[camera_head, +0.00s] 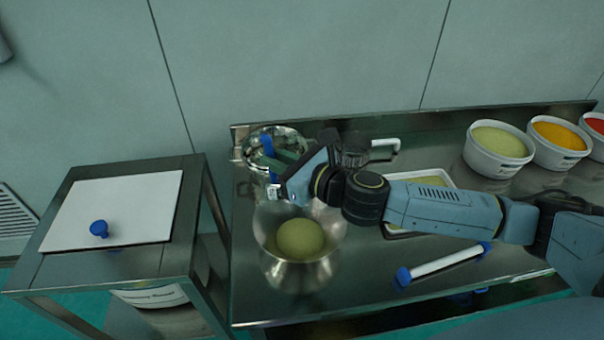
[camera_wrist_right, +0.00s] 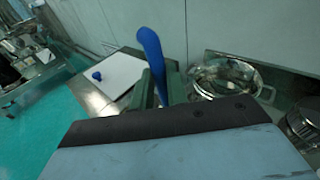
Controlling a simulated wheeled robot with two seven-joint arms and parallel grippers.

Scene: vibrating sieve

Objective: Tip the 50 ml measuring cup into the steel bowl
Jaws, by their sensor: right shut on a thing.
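My right gripper (camera_head: 280,162) is shut on a blue handle (camera_head: 267,146), which I take to be the measuring cup's. In the wrist view the blue handle (camera_wrist_right: 149,50) stands up between the green fingers (camera_wrist_right: 160,88). The cup's own body and any contents cannot be made out clearly. The steel bowl (camera_head: 285,275) stands on the steel bench, with a rounded mound of yellow-green powder (camera_head: 300,239) in it. The gripper is over the bowl's far side in the head view. My left gripper is not in view.
A steel pan with side handles (camera_head: 287,134) is behind the bowl. A white tray (camera_head: 452,180) lies partly under my right arm. A white rod with blue ends (camera_head: 445,264) lies in front. White tubs (camera_head: 495,165) stand at right. A side table (camera_head: 190,190) stands at left.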

